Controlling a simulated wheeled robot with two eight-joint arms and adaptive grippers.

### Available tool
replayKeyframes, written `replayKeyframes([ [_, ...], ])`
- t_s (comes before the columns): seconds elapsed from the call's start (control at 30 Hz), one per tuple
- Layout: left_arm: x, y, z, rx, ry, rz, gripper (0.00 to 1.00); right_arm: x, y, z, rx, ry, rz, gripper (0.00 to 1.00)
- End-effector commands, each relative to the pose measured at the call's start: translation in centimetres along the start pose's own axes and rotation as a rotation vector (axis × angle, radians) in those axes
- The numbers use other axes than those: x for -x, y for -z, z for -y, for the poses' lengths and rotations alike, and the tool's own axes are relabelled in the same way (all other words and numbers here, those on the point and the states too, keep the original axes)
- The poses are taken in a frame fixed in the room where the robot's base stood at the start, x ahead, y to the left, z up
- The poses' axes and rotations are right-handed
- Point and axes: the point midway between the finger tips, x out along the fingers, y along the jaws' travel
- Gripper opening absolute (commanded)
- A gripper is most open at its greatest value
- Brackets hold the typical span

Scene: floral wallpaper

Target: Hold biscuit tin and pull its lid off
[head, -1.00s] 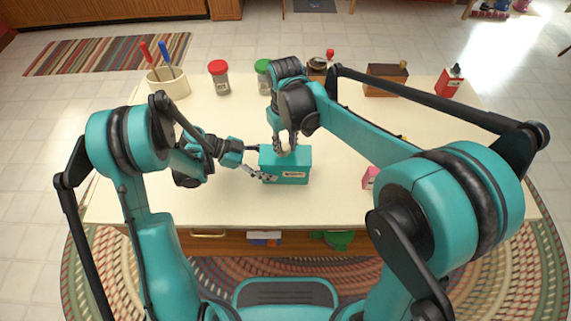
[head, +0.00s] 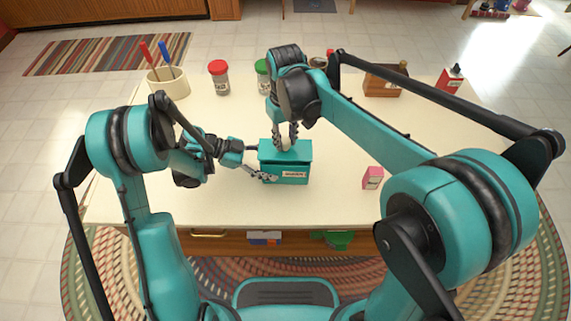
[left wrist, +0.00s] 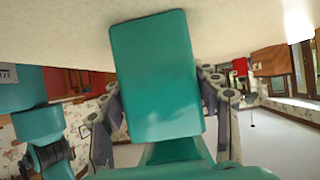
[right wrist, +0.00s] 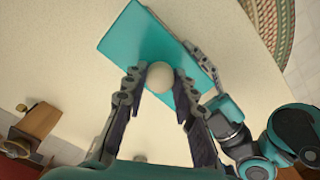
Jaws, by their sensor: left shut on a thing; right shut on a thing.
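The teal biscuit tin (head: 287,176) stands on the table with a pale label on its front. Its teal lid (head: 296,148) sits slightly raised, with a dark line between lid and body. My left gripper (head: 260,164) is shut on the tin from the left side; in the left wrist view the tin (left wrist: 155,75) fills the space between the fingers. My right gripper (head: 286,142) comes from above and is shut on the lid's round cream knob (right wrist: 160,76). The knob is mostly hidden in the head view.
A pink box (head: 372,178) stands to the right of the tin. A red-lidded jar (head: 221,80), a green-lidded jar (head: 262,75) and a utensil pot (head: 168,84) stand at the back left. A wooden box (head: 384,80) and a red container (head: 450,81) stand at the back right.

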Motion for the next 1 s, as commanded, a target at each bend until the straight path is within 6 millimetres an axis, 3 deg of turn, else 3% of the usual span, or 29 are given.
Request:
replayKeyframes([
  [0.97, 0.0, -0.1, 0.0, 0.0, 0.0, 0.001, 0.34, 2.1, 0.0, 0.0, 0.0, 0.0, 0.0, 0.06],
  [1.0, 0.0, -0.1, 0.0, 0.0, 0.0, 0.001, 0.69, 2.1, 0.0, 0.0, 0.0, 0.0, 0.0, 0.06],
])
